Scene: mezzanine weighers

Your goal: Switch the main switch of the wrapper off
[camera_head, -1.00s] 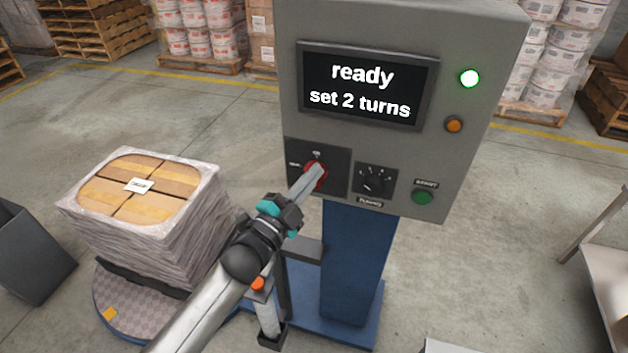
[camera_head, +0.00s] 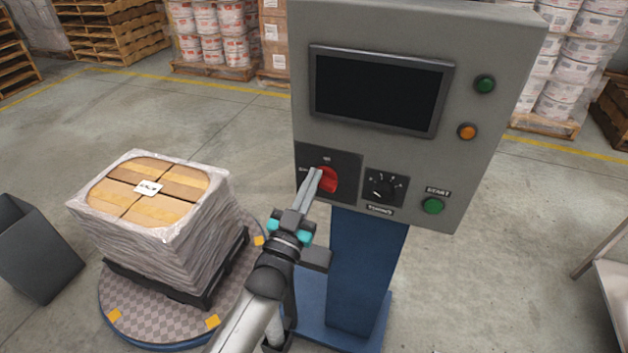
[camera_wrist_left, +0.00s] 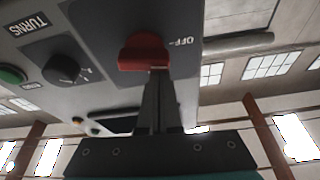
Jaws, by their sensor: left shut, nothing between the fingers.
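The wrapper's grey control box (camera_head: 470,60) stands on a blue column (camera_head: 365,270). Its red main switch (camera_head: 328,180) is on a dark plate at the lower left of the box. The screen (camera_head: 380,88) is dark, and the lamp (camera_head: 485,84) at upper right is dull green, not lit. My left gripper (camera_head: 312,180) is shut and empty, its fingertips at the red switch. In the left wrist view the red knob (camera_wrist_left: 143,52) sits just beyond the fingertips, with the OFF label beside it; whether they touch is unclear. My right gripper is not in view.
A wrapped pallet load (camera_head: 150,235) stands on the round turntable (camera_head: 150,318) at left. A dark bin (camera_head: 38,250) is at far left. The turns dial (camera_head: 383,189) and green start button (camera_head: 433,205) are right of the switch.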

